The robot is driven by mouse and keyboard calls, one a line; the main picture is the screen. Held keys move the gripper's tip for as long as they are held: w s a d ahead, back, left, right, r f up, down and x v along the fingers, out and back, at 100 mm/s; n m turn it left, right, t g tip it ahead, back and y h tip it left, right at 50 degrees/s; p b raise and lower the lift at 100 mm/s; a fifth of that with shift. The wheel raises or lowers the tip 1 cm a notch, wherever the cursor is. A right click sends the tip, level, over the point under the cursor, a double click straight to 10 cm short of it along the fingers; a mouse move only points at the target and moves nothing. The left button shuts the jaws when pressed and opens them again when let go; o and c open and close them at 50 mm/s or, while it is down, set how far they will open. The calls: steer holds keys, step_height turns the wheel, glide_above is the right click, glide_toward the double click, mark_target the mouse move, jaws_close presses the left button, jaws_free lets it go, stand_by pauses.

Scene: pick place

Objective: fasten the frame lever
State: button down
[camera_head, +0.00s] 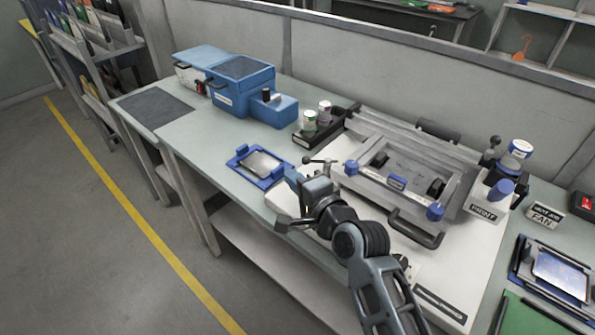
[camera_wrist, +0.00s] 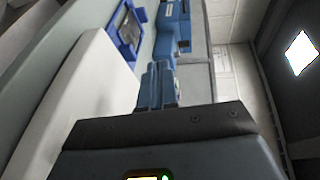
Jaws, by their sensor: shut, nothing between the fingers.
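The screen-print machine (camera_head: 460,168) stands on a white base on the bench, with a grey frame (camera_head: 340,185) lying low over it. Blue knobs (camera_head: 435,212) sit at the frame's front corners. A small lever with dark knobs (camera_head: 318,162) stands at the frame's left end; I cannot tell surely whether it is the frame lever. My gripper (camera_head: 291,174) is shut and empty, left of the frame's front edge and close to this lever. Its blue-grey fingers (camera_wrist: 158,84) are together in the wrist view, where the frame and lever are not clearly seen.
A blue fixture (camera_head: 261,166) lies left of my gripper. Blue boxy equipment (camera_head: 240,85) stands farther left, with jars in a black tray (camera_head: 319,127) behind. A PRINT unit (camera_head: 487,203) and FAN box (camera_head: 543,215) stand right. The bench's front left is clear.

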steer(key=s+r, duration=0.1)
steer(key=s, duration=0.6)
steer(key=shift+a+r, duration=0.3)
steer(key=shift+a, duration=0.05)
steer(key=shift+s+f, duration=0.1)
steer(key=shift+s, duration=0.05)
